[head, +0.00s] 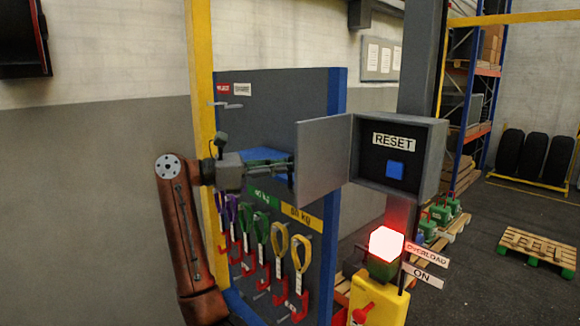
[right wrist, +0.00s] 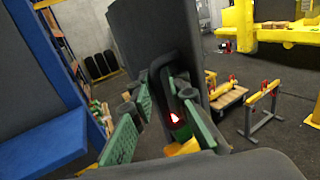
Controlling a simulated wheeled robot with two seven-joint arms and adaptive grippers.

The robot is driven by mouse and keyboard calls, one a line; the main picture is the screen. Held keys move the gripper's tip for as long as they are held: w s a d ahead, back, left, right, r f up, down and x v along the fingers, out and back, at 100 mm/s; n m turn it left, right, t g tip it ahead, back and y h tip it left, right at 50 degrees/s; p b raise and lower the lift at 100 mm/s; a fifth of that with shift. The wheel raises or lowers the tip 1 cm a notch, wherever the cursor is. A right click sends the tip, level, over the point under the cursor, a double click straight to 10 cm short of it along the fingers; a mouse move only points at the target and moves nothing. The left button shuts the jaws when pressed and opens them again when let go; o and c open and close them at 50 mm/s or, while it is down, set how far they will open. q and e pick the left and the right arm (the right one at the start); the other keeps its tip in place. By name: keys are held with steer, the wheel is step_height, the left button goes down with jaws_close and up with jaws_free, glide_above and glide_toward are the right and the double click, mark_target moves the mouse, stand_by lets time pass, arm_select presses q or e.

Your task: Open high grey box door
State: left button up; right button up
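The high grey box (head: 436,160) is on the dark column, with its door (head: 324,158) swung open to the left. Inside it are a RESET label (head: 394,141) and a blue button (head: 395,170). My right gripper (head: 285,168) is at the left, outer side of the door, its fingertips partly hidden by the panel. In the right wrist view, the door's outer face (right wrist: 146,32) carries a dark curved handle (right wrist: 168,62). The green-padded fingers (right wrist: 158,92) stand apart on either side near the handle; contact is unclear. My left gripper is not in view.
A blue-edged tool board (head: 337,100) with hanging coloured slings (head: 262,228) stands behind and below my arm. Below the box, a red lamp (head: 386,244) glows beside OVERLOAD and ON labels on a yellow post (head: 378,300). Open floor lies at the right, with a pallet (head: 538,249).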

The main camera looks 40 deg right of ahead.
steer(key=shift+w+a, duration=0.1)
steer(key=shift+a, duration=0.05)
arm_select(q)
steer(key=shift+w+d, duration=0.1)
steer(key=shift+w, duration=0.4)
arm_select(e)
steer(key=v, duration=0.7)
steer(key=shift+w, duration=0.1)
steer(key=shift+a, duration=0.15)
